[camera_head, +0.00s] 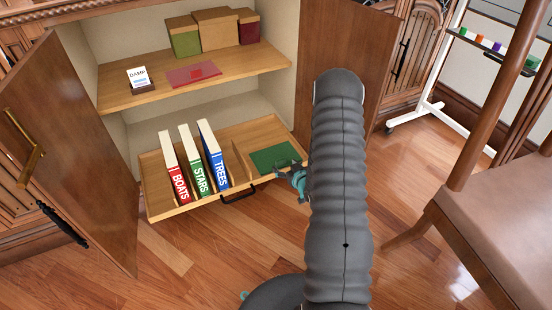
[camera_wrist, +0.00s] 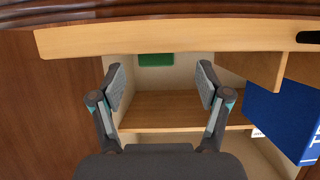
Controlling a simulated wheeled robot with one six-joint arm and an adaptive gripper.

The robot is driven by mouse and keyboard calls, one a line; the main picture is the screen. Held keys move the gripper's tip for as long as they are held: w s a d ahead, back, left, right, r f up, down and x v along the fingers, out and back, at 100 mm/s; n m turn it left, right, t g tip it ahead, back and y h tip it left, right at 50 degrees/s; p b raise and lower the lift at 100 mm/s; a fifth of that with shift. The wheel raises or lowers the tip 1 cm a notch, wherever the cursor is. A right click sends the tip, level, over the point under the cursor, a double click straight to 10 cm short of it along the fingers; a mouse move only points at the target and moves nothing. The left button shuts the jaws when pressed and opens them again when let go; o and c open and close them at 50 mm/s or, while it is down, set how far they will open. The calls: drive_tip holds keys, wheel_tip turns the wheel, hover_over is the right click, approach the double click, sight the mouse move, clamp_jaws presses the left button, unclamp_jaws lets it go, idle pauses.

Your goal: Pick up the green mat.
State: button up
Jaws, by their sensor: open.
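The green mat (camera_head: 274,157) lies flat in the right-hand compartment of the pulled-out wooden drawer (camera_head: 172,212) in the head view. My gripper (camera_head: 296,178) is by that compartment's front right corner, partly hidden by my arm and overlapping the mat's edge in the picture. In the wrist view my gripper (camera_wrist: 160,86) is open, with nothing between its fingers. A small green patch (camera_wrist: 155,59) shows there past a wooden edge; I cannot tell for sure that it is the mat.
Red, green and blue books (camera_head: 213,155) stand in the drawer left of the mat. A shelf (camera_head: 240,72) above holds boxes and a red flat item (camera_head: 193,74). Open cabinet doors flank it, left (camera_head: 85,150) and right (camera_head: 350,55). A chair (camera_head: 500,215) stands at right.

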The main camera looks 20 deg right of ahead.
sight(282, 161)
drive_tip(key=shift+d+r+x, duration=0.1)
drive_tip(key=shift+r+x, duration=0.05)
drive_tip(key=shift+x, duration=1.2)
drive_tip(key=shift+d+r+x, duration=0.1)
drive_tip(key=shift+r+x, duration=0.05)
drive_tip(key=shift+x, duration=1.15)
drive_tip(key=shift+w, duration=0.15)
drive_tip(key=c, duration=1.2)
drive_tip(key=shift+c, duration=0.2)
